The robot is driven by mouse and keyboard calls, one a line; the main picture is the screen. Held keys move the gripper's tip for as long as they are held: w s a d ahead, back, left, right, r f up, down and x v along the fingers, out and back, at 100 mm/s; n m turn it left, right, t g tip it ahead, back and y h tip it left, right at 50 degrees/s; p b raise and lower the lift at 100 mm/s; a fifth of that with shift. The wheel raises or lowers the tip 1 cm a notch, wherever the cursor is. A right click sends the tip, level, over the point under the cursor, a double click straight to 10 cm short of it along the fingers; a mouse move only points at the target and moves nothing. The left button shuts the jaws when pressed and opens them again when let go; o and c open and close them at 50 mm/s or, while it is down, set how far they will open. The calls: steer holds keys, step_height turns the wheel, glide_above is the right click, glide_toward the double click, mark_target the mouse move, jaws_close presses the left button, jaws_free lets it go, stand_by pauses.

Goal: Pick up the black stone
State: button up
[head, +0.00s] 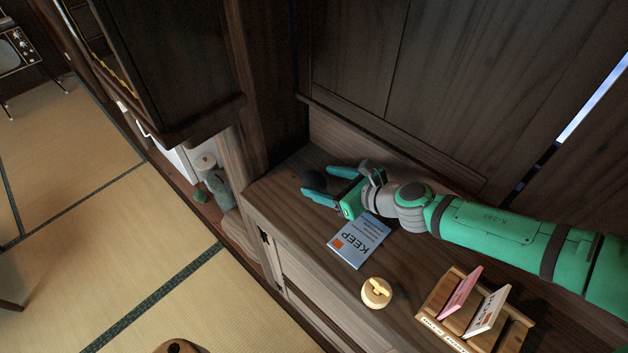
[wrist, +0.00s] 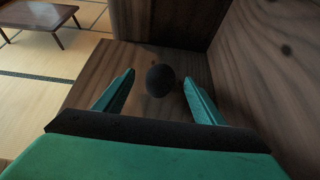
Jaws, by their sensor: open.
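The black stone (wrist: 160,80) is dark and rounded and rests on the wooden cabinet top. In the wrist view it lies between the lines of my two fingers, just beyond the fingertips or level with them; I cannot tell which. In the head view the stone (head: 314,181) shows close to the fingers and is partly hidden by them. My gripper (head: 319,184) is open, low over the far left end of the cabinet top. It also shows in the wrist view (wrist: 158,88), with a finger on each side and nothing held.
A blue KEEP booklet (head: 358,241) lies just in front of my gripper. A yellow round object (head: 376,292) and a wooden rack (head: 434,317) with cards stand nearer. Dark wooden walls close off the back and left end. The tatami floor (head: 90,230) is below.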

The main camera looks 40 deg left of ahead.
mark_target(319, 179)
steer(key=shift+x, duration=2)
steer(key=shift+w, duration=0.15)
steer(key=shift+c, duration=0.3)
steer(key=c, duration=1.2)
